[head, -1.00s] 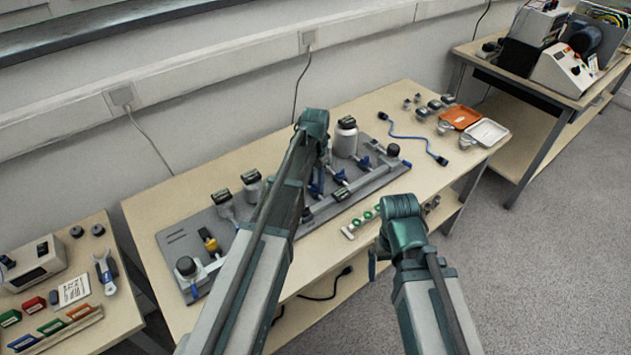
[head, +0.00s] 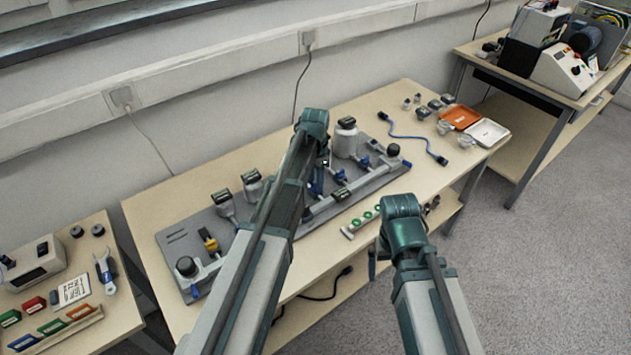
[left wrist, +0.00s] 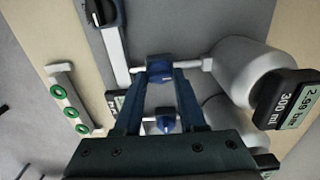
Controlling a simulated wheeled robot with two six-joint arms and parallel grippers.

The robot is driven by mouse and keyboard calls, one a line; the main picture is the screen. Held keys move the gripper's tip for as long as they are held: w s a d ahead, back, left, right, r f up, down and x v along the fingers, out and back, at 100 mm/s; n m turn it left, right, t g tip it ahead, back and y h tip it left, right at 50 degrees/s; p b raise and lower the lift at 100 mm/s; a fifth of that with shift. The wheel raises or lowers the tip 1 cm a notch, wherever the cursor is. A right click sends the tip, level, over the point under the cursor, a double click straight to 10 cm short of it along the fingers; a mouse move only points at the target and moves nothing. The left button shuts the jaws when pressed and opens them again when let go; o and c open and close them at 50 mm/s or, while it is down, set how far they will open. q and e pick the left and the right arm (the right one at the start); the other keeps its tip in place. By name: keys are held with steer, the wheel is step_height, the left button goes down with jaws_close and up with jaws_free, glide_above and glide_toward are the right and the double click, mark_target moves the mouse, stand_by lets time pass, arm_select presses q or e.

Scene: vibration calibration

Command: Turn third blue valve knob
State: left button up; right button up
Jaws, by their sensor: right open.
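My left gripper (head: 318,185) points down over the grey valve board (head: 178,232), among its blue valve knobs. In the left wrist view its fingers (left wrist: 162,82) are apart, with a blue valve knob (left wrist: 160,66) between or just beyond the tips; contact cannot be told. A second blue part (left wrist: 164,122) shows nearer, between the fingers. In the head view my left arm hides part of the valve row. Another blue valve knob (head: 339,174) shows right of the gripper. My right gripper (head: 376,258) is open and empty, in front of the table edge.
A white canister (head: 346,140) stands behind the valves and smaller gauged canisters (head: 252,187) stand left. A rack with green rings (head: 362,222) lies at the front edge. A blue cable (head: 410,137) and orange tray (head: 461,117) lie to the right.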

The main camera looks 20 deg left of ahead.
mark_target(315, 184)
arm_select(q)
steer(key=o, duration=0.4)
steer(key=shift+c, duration=0.2)
steer(key=shift+r, duration=0.1)
step_height(315, 184, up, 14)
steer(key=p, duration=1.3)
steer(key=shift+f+p, duration=0.2)
steer(key=shift+p, duration=0.2)
steer(key=shift+f, duration=0.15)
step_height(315, 184, down, 13)
steer(key=b, duration=1.3)
steer(key=shift+f, duration=0.1)
